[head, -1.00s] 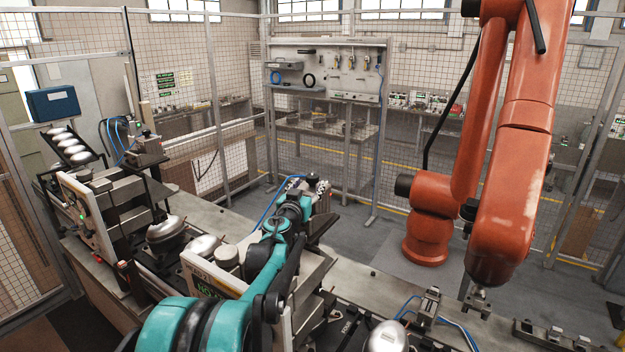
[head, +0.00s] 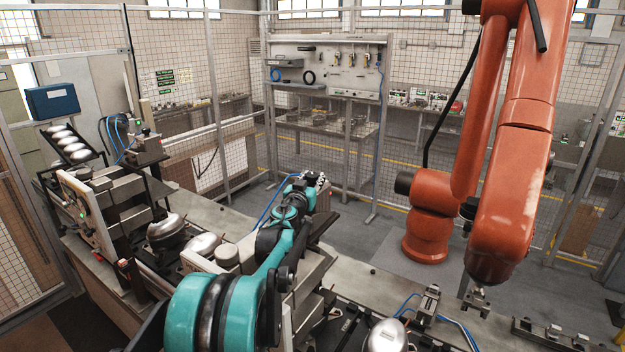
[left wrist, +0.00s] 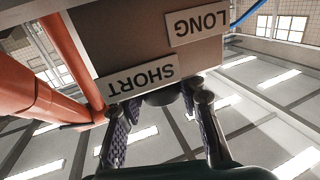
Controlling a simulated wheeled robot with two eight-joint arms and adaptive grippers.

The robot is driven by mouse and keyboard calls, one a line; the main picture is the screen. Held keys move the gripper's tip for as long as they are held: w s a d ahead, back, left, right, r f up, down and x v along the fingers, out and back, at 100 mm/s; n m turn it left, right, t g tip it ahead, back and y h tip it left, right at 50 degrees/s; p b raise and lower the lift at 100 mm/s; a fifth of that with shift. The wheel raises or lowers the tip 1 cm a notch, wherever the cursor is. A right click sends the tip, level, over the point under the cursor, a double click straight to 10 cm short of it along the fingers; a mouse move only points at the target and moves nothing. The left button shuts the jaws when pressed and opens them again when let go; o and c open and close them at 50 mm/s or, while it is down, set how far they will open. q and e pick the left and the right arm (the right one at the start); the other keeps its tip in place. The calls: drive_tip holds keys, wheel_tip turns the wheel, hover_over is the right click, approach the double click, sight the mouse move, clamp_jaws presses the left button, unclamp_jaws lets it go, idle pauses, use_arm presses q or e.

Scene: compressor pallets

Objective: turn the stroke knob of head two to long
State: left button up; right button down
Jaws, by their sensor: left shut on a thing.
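In the left wrist view, a grey-brown head box carries a white LONG label (left wrist: 197,22) and a white SHORT label (left wrist: 140,77), both upside down. My left gripper (left wrist: 160,112) has its dark ribbed fingers on either side of a dark round knob (left wrist: 160,97) at the edge of this box. It is shut on the knob, which the fingers partly hide. Which way the knob points cannot be told. In the head view my teal left arm reaches over the middle head, and its fingers are too small to make out. My right gripper is not in view.
A large orange robot arm (head: 510,190) stands at the right. Another head station (head: 85,215) is at the left. A silver dome (head: 385,337) lies near the front edge. Wire fencing (head: 230,110) closes off the back. Grey floor is clear beside the orange base.

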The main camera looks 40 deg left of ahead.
use_arm(q)
drive_tip(key=shift+m+t+h, duration=0.3)
drive_tip(key=shift+m+h, duration=0.2)
drive_tip(key=shift+h, duration=0.2)
drive_tip(key=o, duration=1.2)
drive_tip(key=shift+s, duration=0.1)
drive_tip(key=v, duration=1.2)
drive_tip(key=shift+d, duration=0.1)
drive_tip(key=shift+r, duration=0.1)
